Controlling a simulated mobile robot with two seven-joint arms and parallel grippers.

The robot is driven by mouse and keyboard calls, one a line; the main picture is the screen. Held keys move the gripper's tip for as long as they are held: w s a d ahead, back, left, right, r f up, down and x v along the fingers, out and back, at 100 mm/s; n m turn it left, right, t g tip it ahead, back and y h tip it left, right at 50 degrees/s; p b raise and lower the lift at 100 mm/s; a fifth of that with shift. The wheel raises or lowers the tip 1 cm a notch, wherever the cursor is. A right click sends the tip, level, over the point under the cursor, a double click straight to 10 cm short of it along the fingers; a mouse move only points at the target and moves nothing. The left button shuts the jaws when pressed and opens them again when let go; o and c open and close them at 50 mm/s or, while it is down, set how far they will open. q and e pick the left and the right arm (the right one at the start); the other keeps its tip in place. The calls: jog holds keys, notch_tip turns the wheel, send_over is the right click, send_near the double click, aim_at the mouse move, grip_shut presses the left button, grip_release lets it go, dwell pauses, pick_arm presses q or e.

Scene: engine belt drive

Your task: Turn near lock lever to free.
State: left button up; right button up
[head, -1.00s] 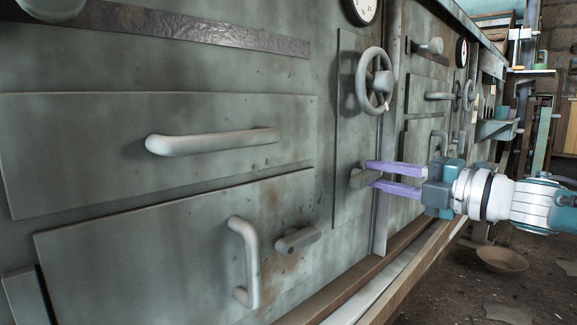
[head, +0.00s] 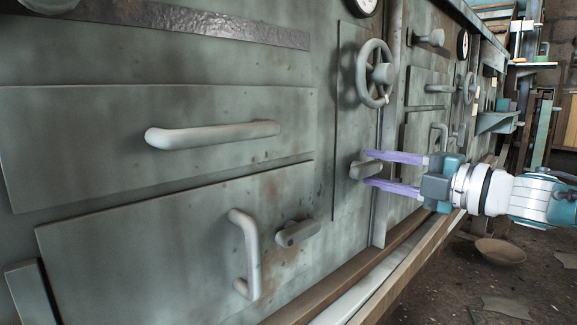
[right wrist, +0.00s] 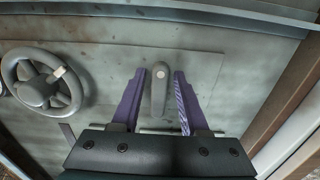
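A grey lock lever (head: 364,171) sits on a narrow panel of the machine front, below a handwheel. In the right wrist view the lever (right wrist: 159,92) is a rounded bar with a pale round spot near its far end. My right gripper (head: 368,168) is open, with its two purple fingers on either side of this lever. In the right wrist view the gripper (right wrist: 160,74) shows a gap between the lever and each finger. A second similar lever (head: 297,233) sits nearer, beside a vertical handle. My left gripper is not in view.
The handwheel (head: 374,73) stands out above the right gripper; it is left of the fingers in the right wrist view (right wrist: 42,82). A horizontal handle (head: 210,136) and a vertical handle (head: 248,252) project nearer by. A ledge (head: 345,285) runs along the machine's bottom.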

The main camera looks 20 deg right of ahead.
jog(key=shift+o, duration=0.6)
jog(key=shift+s+d, duration=0.1)
jog(key=shift+s, duration=0.1)
jog(key=p+v, duration=0.4)
jog(key=v, duration=0.5)
jog(key=shift+s, duration=0.25)
